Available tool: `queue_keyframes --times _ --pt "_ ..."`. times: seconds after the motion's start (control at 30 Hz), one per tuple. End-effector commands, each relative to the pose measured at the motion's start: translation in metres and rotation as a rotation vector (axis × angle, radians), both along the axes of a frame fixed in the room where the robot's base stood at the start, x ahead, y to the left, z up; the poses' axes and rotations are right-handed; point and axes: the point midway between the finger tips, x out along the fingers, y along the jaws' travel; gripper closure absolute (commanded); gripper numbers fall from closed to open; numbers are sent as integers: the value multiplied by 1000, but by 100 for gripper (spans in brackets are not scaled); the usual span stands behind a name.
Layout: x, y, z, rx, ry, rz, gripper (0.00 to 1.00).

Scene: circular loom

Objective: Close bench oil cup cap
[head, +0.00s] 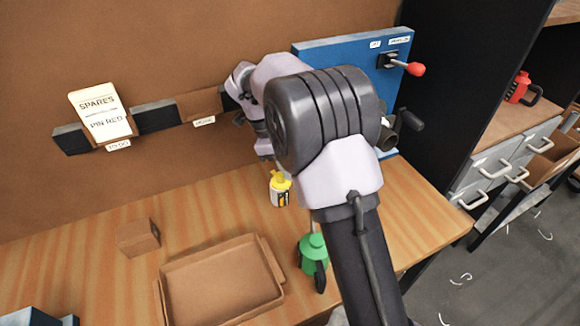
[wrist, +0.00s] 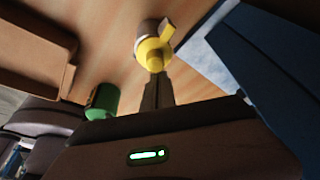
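A small yellow container (head: 281,189) with a white and black label stands on the wooden bench near the back wall. In the wrist view its yellow top (wrist: 153,52) shows with a tab sticking out at one side. I cannot tell from these frames whether a cap on it is open. My gripper (wrist: 158,88) shows in the wrist view as narrow dark fingers close together, pointing at the yellow top, with nothing visible between them. I cannot tell whether they touch it. In the head view my arm hides most of the gripper.
A green oil can (head: 313,256) stands in front of the yellow container. A shallow brown tray (head: 222,245) and a small brown box (head: 138,238) lie left. A blue panel (head: 335,57) with a red-knobbed lever (head: 414,69) stands behind. A dark cabinet borders the right.

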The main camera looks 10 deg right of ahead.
Motion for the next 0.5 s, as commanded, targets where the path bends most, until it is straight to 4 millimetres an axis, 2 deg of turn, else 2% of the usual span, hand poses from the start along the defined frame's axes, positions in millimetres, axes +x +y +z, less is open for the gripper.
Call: queue_keyframes --times 0.5 --pt "-3 6 0 0 0 4 100"
